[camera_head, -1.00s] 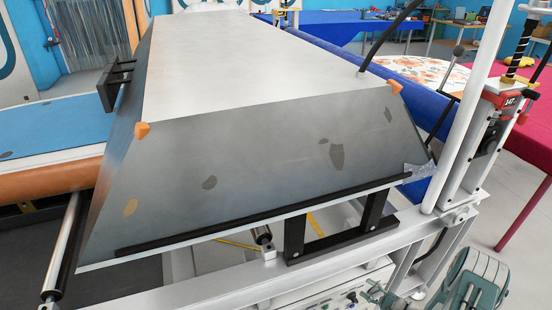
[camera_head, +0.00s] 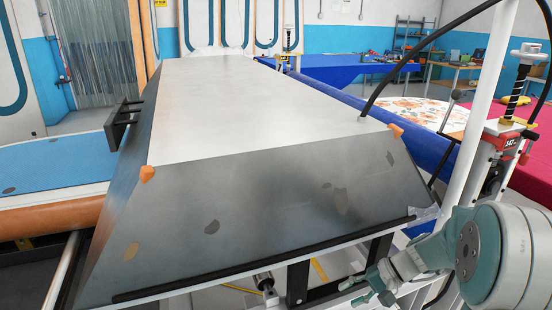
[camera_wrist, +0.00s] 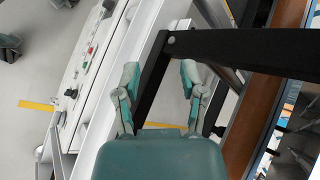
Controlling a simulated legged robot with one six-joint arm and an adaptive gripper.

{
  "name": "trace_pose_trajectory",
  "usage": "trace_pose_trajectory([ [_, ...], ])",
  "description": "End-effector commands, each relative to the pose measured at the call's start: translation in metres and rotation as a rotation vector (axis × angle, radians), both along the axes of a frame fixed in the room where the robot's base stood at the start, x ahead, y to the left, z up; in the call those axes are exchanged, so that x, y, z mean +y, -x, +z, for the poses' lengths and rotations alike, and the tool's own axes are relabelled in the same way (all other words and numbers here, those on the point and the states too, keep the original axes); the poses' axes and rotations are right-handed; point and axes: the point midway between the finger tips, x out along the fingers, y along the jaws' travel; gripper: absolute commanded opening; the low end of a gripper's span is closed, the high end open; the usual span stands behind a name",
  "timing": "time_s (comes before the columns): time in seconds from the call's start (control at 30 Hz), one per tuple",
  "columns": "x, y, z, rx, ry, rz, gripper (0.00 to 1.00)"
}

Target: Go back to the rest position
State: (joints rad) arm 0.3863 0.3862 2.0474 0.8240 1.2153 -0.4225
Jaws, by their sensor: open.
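My gripper (camera_wrist: 159,72) is open in the wrist view, with its two grey and teal fingers apart. Nothing is held between them. A black bar and a white frame rail lie behind the fingers; I cannot tell how near. In the head view my arm comes in from the lower right, and my gripper (camera_head: 352,291) is partly seen at the bottom edge, in front of the machine's lower frame.
A large metal hood (camera_head: 240,205) with orange corner pieces fills the middle. A white post (camera_head: 487,100) and a red-labelled device (camera_head: 497,150) stand at the right. A blue board (camera_head: 55,175) lies at the left. A control panel (camera_wrist: 88,48) shows in the wrist view.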

Motion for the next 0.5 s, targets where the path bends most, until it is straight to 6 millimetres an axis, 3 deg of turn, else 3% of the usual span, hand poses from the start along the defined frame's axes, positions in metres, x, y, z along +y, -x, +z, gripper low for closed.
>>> trace_pose_trajectory([
  [0.03,0.006,0.008,0.014,-0.02,0.046,0.029,0.53],
  [0.2,0.019,0.037,0.047,-0.076,0.206,0.106,0.53],
  [0.5,0.031,0.09,0.095,-0.223,0.482,0.203,0.53],
])
